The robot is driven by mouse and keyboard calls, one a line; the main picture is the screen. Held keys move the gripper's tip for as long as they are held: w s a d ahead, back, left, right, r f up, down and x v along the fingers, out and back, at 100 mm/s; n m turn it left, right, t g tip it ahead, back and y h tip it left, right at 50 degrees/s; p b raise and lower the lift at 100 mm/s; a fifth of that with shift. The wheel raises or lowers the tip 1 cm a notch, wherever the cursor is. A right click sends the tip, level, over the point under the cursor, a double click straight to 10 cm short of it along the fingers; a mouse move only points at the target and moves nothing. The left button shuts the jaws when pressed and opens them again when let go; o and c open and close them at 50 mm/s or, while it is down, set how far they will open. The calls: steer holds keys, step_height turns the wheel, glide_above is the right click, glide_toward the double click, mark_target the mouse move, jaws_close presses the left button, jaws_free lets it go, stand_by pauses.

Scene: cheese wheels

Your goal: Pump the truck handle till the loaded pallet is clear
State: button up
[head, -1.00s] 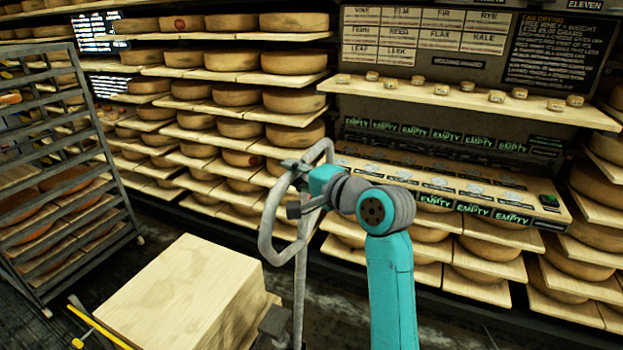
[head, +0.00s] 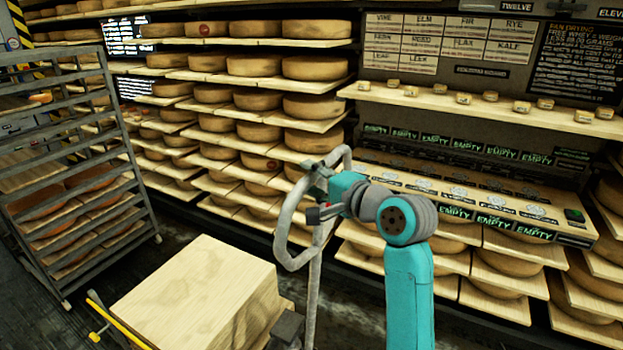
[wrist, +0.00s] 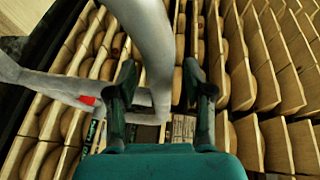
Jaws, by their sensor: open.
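The truck handle (head: 283,240) is a grey loop on a grey post, standing upright left of my arm in the head view. My gripper (head: 318,178) is at the handle's loop. In the wrist view my gripper (wrist: 160,75) is open, and a thick grey bar of the handle (wrist: 150,45) runs between its two dark fingers. A red tip (wrist: 87,100) shows on a thinner part of the handle at left. The pallet's load, a pale wooden block (head: 195,295), sits lower left of the handle. The pallet's underside and its floor clearance are hidden.
A grey rack (head: 125,190) with cheese wheels stands at the left. A yellow bar (head: 110,320) lies beside the load. Shelves of cheese wheels (head: 315,68) fill the back. A ledge with small pieces (head: 480,108) is at the right. Dark floor shows between.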

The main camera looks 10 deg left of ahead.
steer(key=v, duration=1.1)
steer(key=shift+d, duration=0.15)
steer(key=shift+s, duration=0.15)
steer(key=shift+s, duration=0.1)
stand_by(1.3)
